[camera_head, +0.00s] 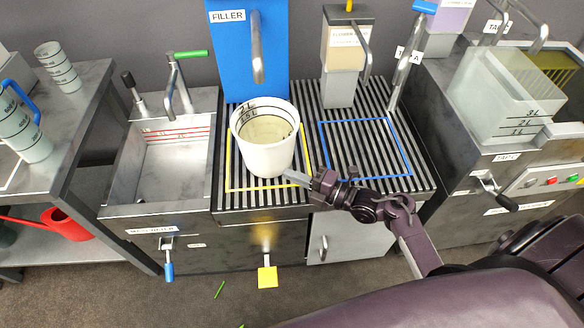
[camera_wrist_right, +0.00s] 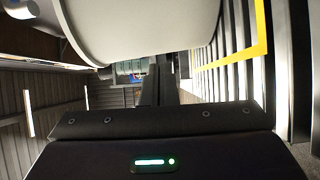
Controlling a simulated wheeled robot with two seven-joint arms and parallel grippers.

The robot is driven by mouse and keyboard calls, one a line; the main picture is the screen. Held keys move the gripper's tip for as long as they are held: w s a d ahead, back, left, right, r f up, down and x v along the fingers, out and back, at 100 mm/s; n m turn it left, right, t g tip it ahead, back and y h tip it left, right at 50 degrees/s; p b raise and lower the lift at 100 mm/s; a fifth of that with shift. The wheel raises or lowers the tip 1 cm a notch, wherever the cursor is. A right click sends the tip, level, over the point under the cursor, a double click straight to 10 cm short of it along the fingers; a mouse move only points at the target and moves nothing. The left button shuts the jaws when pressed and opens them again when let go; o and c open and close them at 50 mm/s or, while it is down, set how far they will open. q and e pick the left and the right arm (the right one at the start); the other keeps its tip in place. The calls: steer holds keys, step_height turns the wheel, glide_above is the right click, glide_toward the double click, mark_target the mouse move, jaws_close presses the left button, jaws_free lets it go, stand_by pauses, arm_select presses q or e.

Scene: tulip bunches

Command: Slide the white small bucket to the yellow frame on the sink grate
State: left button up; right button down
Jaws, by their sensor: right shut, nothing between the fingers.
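The white small bucket (camera_head: 265,150) stands upright on the striped sink grate (camera_head: 318,190), with dark level marks and pale yellowish contents inside. Its base is within the yellow frame (camera_head: 228,168), which shows around it on the left, front and right. My right gripper (camera_head: 288,174) is shut and empty, its fingertips at the lower right side of the bucket. In the right wrist view the bucket (camera_wrist_right: 140,28) fills the top, close to the fingers; I cannot tell whether they touch. The yellow frame (camera_wrist_right: 262,30) shows at upper right. My left gripper is not in view.
A blue frame (camera_head: 407,158) on the grate's right half is empty. The blue filler (camera_head: 240,70) with its spout stands behind the bucket. A metal basin (camera_head: 172,170) is to the left, and a translucent tank (camera_head: 500,95) to the right.

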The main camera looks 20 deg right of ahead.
mark_target(283, 161)
steer(key=shift+w+d, duration=0.1)
steer(key=shift+w, duration=1.05)
steer(key=shift+w+f, duration=0.1)
steer(key=shift+w+f+b, duration=0.1)
steer(key=shift+w+b, duration=0.55)
steer(key=shift+b, duration=0.2)
steer(key=shift+w, duration=0.45)
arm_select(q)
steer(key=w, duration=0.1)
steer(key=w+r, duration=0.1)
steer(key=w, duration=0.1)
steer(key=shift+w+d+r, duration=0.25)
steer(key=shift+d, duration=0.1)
arm_select(e)
steer(key=shift+r, duration=0.2)
steer(key=shift+f, duration=0.1)
